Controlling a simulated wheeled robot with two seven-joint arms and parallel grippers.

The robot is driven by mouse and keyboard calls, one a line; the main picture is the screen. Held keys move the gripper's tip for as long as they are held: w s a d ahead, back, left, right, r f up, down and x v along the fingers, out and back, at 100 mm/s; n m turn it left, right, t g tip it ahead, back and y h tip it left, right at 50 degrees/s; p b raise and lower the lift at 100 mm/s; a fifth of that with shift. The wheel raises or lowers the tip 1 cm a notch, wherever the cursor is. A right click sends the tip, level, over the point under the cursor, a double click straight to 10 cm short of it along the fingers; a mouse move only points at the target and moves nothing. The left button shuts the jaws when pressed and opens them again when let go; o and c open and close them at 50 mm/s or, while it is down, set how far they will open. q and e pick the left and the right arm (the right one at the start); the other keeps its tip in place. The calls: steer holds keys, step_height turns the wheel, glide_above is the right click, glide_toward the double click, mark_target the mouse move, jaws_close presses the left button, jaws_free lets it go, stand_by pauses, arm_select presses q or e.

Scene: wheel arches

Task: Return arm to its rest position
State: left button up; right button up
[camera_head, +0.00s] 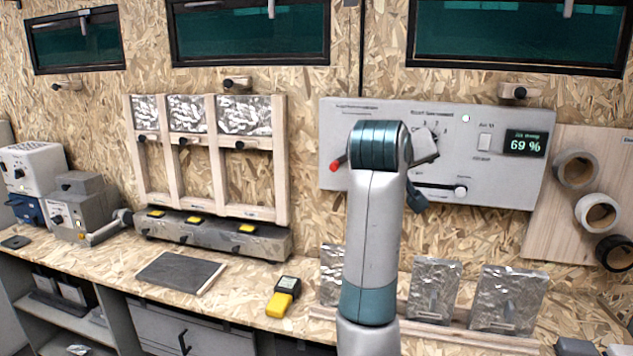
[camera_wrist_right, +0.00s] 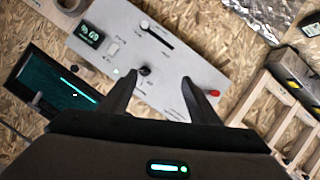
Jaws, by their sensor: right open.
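My right arm (camera_head: 372,240) rises from the bottom middle of the head view, bent at a teal joint in front of the grey control panel (camera_head: 490,180). The arm hides part of the panel and most of my right gripper. In the wrist view my right gripper (camera_wrist_right: 160,92) is open, its two dark fingers apart with nothing between them. The panel (camera_wrist_right: 130,40) lies beyond the fingers and looks tilted there. It has knobs, a slider, a switch and a display (camera_head: 525,143) reading 69 %. My left gripper is not in view.
A yellow-black device (camera_head: 284,297) and a dark flat plate (camera_head: 180,272) lie on the bench. Foil-covered plates (camera_head: 508,300) stand at right. Tape rolls (camera_head: 597,212) hang on a board.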

steer(key=s+d+f+g+y, duration=0.1)
steer(key=s+d+f, duration=0.15)
steer(key=f, duration=0.85)
steer(key=s+d+f+g, duration=0.1)
steer(key=s+f, duration=0.3)
steer(key=f, duration=0.8)
steer(key=s+d+f+g+y, duration=0.1)
steer(key=s+d+f, duration=0.15)
steer(key=f, duration=0.85)
steer(key=s+f+g+y, duration=0.2)
steer(key=s+f+g, duration=0.1)
steer(key=s+f, duration=1.45)
steer(key=s+a+f+n+g+y, duration=0.1)
steer(key=s+f, duration=0.2)
steer(key=s, duration=0.8)
steer(key=s+a+f+g+y, duration=0.15)
steer(key=s+f, duration=0.25)
steer(key=s, duration=0.8)
step_height(320, 180, down, 28)
steer(key=s+g, duration=0.1)
steer(key=g, duration=0.1)
steer(key=s+d+f, duration=0.2)
steer(key=s+f, duration=0.6)
steer(key=s, duration=0.1)
steer(key=s+d+f, duration=0.1)
steer(key=s+f, duration=0.8)
steer(key=shift+d+f+n+g, duration=0.25)
steer(key=shift+d+n+g, duration=0.05)
steer(key=shift+d+g, duration=0.1)
